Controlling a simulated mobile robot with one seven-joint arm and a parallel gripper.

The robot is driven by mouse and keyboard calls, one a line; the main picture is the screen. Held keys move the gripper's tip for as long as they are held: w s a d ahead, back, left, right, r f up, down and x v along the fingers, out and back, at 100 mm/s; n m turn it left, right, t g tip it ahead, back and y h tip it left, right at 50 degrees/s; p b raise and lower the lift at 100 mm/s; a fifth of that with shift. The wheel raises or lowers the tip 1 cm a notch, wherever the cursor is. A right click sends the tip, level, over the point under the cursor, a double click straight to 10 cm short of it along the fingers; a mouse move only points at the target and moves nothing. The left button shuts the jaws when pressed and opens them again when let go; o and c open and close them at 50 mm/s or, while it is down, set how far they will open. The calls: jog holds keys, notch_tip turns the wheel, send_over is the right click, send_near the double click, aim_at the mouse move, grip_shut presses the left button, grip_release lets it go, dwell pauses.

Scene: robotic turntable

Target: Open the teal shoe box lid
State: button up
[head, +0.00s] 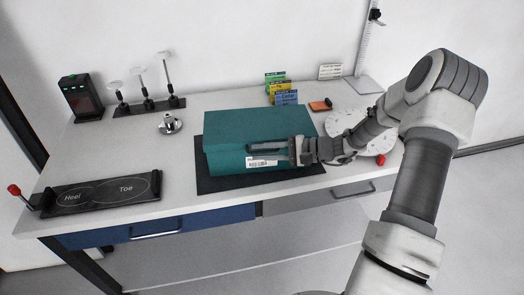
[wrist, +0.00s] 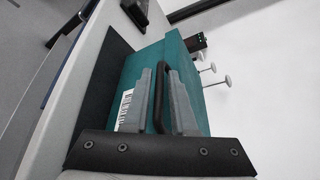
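The teal shoe box (head: 226,162) sits on a black mat on the table, and its teal lid (head: 255,122) looks closed on top. A white barcode label (head: 262,163) is on the box's front side; it also shows in the wrist view (wrist: 124,110). My gripper (head: 252,153) is at the front right of the box, its fingers pointing left along the front side below the lid's edge. In the wrist view, the two grey fingers (wrist: 163,72) are apart, with a dark curved bar between them. I cannot tell whether they touch the box.
The black mat (head: 212,186) lies under the box. A Heel/Toe plate (head: 105,190) with a red-knobbed lever is at the left. A silver knob (head: 170,124) and a stand with discs (head: 150,105) are behind left. Coloured cards (head: 284,97) stand behind; a white turntable (head: 352,122) is right.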

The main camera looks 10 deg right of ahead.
grip_shut()
dwell(1.4)
